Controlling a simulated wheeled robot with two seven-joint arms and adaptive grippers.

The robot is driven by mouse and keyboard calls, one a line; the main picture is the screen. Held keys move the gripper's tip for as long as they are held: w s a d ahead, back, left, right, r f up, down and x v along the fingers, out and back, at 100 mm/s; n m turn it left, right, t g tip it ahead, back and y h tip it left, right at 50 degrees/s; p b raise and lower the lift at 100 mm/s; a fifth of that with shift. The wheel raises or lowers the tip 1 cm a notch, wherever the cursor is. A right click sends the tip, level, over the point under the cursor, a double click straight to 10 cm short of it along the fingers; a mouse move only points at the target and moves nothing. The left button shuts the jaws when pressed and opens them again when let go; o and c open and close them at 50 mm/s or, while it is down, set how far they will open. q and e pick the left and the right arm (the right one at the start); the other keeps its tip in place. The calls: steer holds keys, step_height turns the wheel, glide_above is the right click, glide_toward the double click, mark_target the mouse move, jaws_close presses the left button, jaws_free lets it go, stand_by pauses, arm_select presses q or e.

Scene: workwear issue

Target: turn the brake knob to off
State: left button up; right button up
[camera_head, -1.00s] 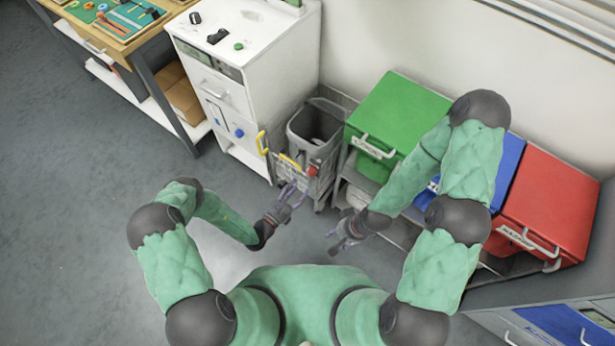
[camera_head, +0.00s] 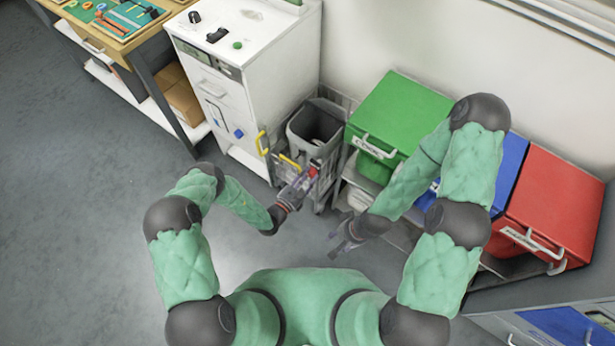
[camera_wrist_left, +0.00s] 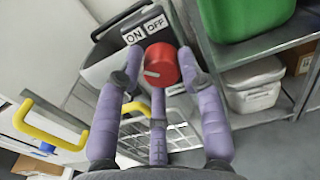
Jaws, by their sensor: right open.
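The red brake knob (camera_wrist_left: 161,65) is at the front of the grey bin cart (camera_head: 303,137), below a label (camera_wrist_left: 143,29) reading ON at left and OFF at right. A pale mark shows on the knob's lower left. My left gripper (camera_head: 306,178) is at the knob. In the left wrist view its purple fingers (camera_wrist_left: 160,70) stand open on either side of the knob, with a third finger below; contact is not clear. The knob also shows in the head view (camera_head: 312,172), partly covered by the fingers. My right gripper (camera_head: 338,243) is open and empty, lower right of the cart.
A white cabinet (camera_head: 270,70) stands left of the cart. A yellow handle (camera_wrist_left: 48,128) is close to my left gripper's left side. Green (camera_head: 405,105), blue (camera_head: 508,165) and red (camera_head: 555,200) bins stand on a rack to the right. Open floor lies at the left.

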arm_select(q)
steer(key=c, duration=0.4)
steer(key=shift+r+m, duration=0.1)
steer(key=shift+m, duration=0.2)
steer(key=m+p, duration=0.1)
steer(key=m, duration=0.2)
steer(key=shift+r, duration=0.1)
steer(key=m+p, duration=0.1)
steer(key=m, duration=0.4)
steer(key=shift+d, duration=0.15)
steer(key=m+p, duration=0.1)
steer(key=m, duration=0.5)
steer(key=shift+s+d, duration=0.1)
steer(key=shift+s+f+m, duration=0.1)
steer(key=shift+f+m, duration=0.15)
steer(key=shift+m, duration=1.25)
steer(key=shift+s+d+f+m, duration=0.1)
steer(key=shift+f+m, duration=0.05)
steer(key=shift+m, duration=0.15)
